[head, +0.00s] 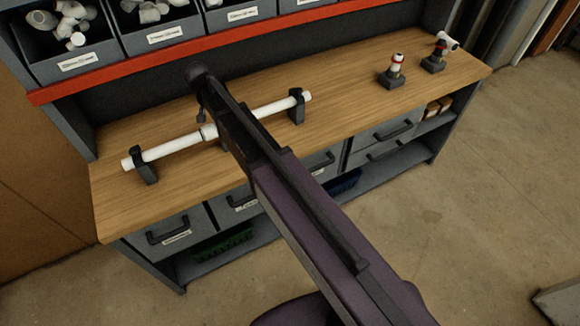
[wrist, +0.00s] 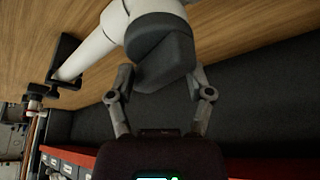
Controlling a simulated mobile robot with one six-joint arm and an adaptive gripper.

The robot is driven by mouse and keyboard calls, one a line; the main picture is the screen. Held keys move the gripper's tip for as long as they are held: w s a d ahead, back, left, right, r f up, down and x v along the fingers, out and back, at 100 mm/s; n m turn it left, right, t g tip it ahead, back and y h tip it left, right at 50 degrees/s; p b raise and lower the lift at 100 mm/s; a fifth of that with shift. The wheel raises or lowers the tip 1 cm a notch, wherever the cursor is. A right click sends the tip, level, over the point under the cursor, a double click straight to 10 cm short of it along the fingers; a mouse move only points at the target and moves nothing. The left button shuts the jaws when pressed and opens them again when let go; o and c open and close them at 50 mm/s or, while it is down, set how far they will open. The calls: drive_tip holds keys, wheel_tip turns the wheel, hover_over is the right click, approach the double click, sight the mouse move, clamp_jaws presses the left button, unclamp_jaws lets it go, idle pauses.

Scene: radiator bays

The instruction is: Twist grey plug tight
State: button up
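A white pipe (head: 255,113) lies across the workbench, held in dark stands. In the wrist view the pipe (wrist: 92,52) runs to a wider white section (wrist: 145,12). A dark grey blocky piece (wrist: 165,62), which looks like the grey plug, sits in front of that section. My gripper (wrist: 160,78) has one finger on each side of this piece, the fingers spread about its width. Whether the pads press on it does not show clearly. In the head view my gripper (head: 201,115) is a small dark shape close above the pipe, and my arm hides part of the pipe.
The wooden bench top (head: 345,85) is clear right of the pipe up to two small fittings (head: 391,72) (head: 437,56) on dark bases. A red shelf edge (head: 130,75) with bins of white fittings runs behind. Drawers (head: 172,234) are below.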

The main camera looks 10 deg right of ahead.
drive_tip(key=shift+n+y, duration=0.6)
drive_tip(key=shift+n, duration=0.95)
drive_tip(key=shift+n+y, duration=0.6)
drive_tip(key=shift+n, duration=0.95)
drive_tip(key=a+p+v, duration=0.1)
drive_tip(key=p+v, duration=1.2)
drive_tip(key=v, duration=0.1)
drive_tip(key=s+d+f+g+b, duration=0.1)
drive_tip(key=s+d+f+b, duration=0.4)
drive_tip(key=f+b, duration=0.3)
drive_tip(key=s+d+f+m+g+b, duration=0.1)
drive_tip(key=s+d+f+b, duration=0.5)
drive_tip(key=d+f+b, duration=0.2)
drive_tip(key=s+d+f+g+b, duration=0.1)
drive_tip(key=s+d+f+b, duration=0.4)
drive_tip(key=d+f+b, duration=0.2)
drive_tip(key=shift+s+f+m+h+b, duration=0.35)
drive_tip(key=shift+f+b, duration=0.3)
drive_tip(key=shift+f, duration=0.65)
drive_tip(key=shift+d, duration=0.1)
drive_tip(key=w+a+r+m+p, duration=0.2)
drive_tip(key=w+a+r+p, duration=0.8)
drive_tip(key=r+p, duration=0.3)
drive_tip(key=w+a+r+m+g+p, duration=0.1)
drive_tip(key=w+a+r+m+p, duration=0.2)
drive_tip(key=w+a+r+p, duration=0.7)
wheel_tip(320, 180, up, 3)
drive_tip(key=w+p, duration=0.1)
drive_tip(key=p, duration=0.2)
drive_tip(key=shift+w, duration=0.35)
